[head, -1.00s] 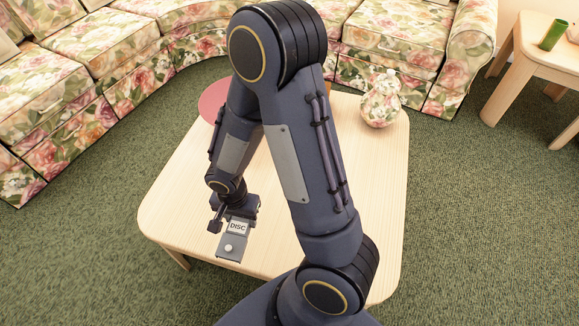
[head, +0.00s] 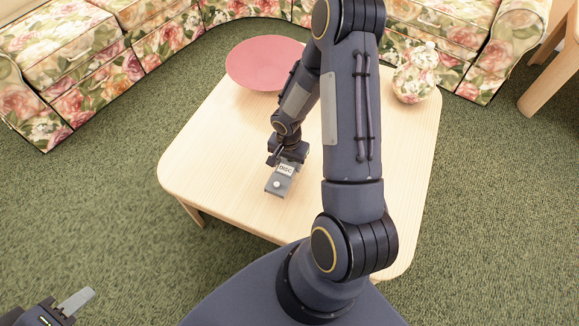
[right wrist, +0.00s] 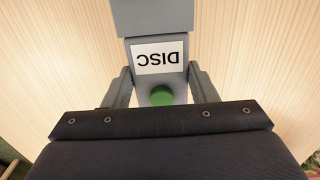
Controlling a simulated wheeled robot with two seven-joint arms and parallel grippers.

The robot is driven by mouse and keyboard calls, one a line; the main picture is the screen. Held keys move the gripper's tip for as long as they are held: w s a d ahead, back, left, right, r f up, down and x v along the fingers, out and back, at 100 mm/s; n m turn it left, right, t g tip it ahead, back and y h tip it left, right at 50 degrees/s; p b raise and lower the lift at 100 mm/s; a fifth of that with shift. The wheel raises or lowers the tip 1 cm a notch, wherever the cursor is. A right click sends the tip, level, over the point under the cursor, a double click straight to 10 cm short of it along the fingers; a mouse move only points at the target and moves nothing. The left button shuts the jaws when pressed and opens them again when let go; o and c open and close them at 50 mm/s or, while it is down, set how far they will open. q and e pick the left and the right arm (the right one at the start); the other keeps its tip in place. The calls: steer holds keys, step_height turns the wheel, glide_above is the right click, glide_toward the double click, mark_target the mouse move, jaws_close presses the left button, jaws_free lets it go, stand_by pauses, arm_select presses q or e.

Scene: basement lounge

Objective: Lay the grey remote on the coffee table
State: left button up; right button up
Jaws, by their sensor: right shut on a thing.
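The grey remote (head: 270,186), with a white DISC label, is over the near part of the pale wooden coffee table (head: 215,150). My right gripper (head: 287,158) is shut on it. In the right wrist view the remote (right wrist: 160,25) lies between the two fingers of the right gripper (right wrist: 160,88), with its label upside down and a green round spot below it. I cannot tell whether the remote touches the tabletop. My left gripper (head: 62,306) shows at the lower left, over the carpet, partly cut off; its opening cannot be made out.
A floral sofa (head: 80,70) curves behind the table. The tabletop left of the remote is bare. My right arm hides part of the table.

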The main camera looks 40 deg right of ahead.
mark_target(289, 162)
steer(key=shift+w+d+f, duration=0.1)
steer(key=shift+d+f, duration=0.1)
steer(key=shift+f, duration=0.1)
steer(key=shift+f+b, duration=0.5)
steer(key=shift+f, duration=1.05)
steer(key=shift+f, duration=0.15)
steer(key=o, duration=1.1)
